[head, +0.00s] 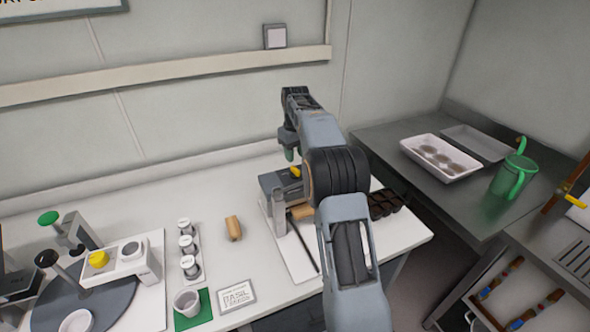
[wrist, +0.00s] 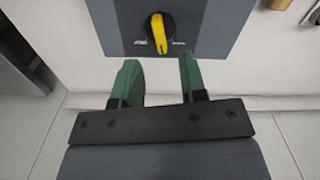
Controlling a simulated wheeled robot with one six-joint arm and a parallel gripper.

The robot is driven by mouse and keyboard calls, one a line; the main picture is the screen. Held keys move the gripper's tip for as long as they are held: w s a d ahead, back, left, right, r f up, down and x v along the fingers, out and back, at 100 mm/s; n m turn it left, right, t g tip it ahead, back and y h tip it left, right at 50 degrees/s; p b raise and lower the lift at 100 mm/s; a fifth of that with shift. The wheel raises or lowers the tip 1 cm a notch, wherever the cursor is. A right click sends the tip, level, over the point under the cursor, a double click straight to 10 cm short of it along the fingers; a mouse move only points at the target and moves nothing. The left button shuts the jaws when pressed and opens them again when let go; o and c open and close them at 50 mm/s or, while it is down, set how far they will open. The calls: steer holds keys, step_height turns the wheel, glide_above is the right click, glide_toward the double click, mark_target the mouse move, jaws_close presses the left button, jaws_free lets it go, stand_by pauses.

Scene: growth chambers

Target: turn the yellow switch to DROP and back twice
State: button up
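The yellow switch (wrist: 159,33) is a yellow handle on a round black dial, set in a grey box (wrist: 205,30) in the wrist view. Its handle stands nearly upright, tilted slightly. Small pale marks beside the dial are too small to read. In the head view the yellow switch (head: 295,172) shows beside my arm. My gripper (wrist: 157,78) has two green fingers, apart with nothing between them. They are just below the switch in the wrist view and do not hold it. In the head view my gripper (head: 290,155) is partly hidden by my arm.
A black seedling tray (head: 385,204) stands right of the box. A wooden block (head: 233,228) and a rack of white-capped vials (head: 188,245) stand to the left. A steel bench with a white tray (head: 440,158) and a green watering can (head: 514,175) is at the right.

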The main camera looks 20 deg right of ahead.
mark_target(296, 168)
steer(key=shift+f, duration=2.9)
jaws_close()
